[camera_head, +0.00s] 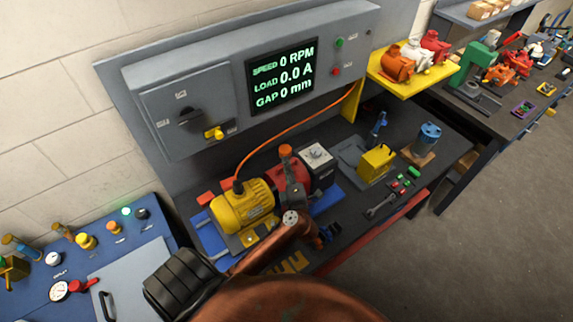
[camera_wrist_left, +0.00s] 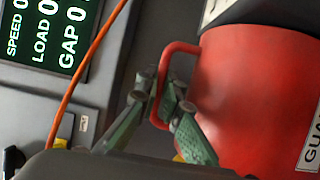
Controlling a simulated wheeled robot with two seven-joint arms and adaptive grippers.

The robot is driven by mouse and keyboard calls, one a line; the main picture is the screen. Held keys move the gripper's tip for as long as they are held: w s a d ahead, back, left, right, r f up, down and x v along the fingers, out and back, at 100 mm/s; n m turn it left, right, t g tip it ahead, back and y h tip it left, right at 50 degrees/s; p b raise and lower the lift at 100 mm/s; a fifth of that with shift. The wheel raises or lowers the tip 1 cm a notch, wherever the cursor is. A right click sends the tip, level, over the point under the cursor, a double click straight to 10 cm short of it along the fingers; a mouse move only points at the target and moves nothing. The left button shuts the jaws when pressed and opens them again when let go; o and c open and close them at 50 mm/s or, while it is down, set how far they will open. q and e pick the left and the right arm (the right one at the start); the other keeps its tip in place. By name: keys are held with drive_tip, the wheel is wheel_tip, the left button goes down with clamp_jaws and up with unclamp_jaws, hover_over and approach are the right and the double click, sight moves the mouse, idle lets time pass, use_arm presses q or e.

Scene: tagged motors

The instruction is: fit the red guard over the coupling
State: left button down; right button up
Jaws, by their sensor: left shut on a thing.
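The red guard (camera_head: 290,178) sits in line between the yellow motor (camera_head: 243,205) and a dark block with a pale face (camera_head: 316,157). In the left wrist view the guard (camera_wrist_left: 255,95) fills the right side, with part of its lettering showing. My left gripper (camera_wrist_left: 165,103) is shut on the guard's red loop handle (camera_wrist_left: 178,48), with a finger on each side. In the head view my copper arm reaches up to the guard's front, and I cannot make out the fingers. The coupling is hidden. I cannot tell whether the guard is fully seated. My right gripper is not in view.
The grey panel behind carries a display (camera_head: 282,77) reading zeros. An orange cable (camera_head: 295,122) runs down from it to the motor. A yellow block (camera_head: 377,163), a wrench (camera_head: 380,206) and a blue motor (camera_head: 428,136) lie to the right. A blue console (camera_head: 60,215) stands left.

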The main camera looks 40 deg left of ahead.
use_arm(q)
drive_tip(key=shift+r, duration=0.2)
drive_tip(key=c, duration=2.6)
unclamp_jaws()
drive_tip(key=shift+f, duration=0.25)
drive_tip(key=o, duration=0.5)
drive_tip(key=shift+s+d+r, duration=0.1)
drive_tip(key=b+v, duration=0.2)
drive_tip(key=v, duration=1)
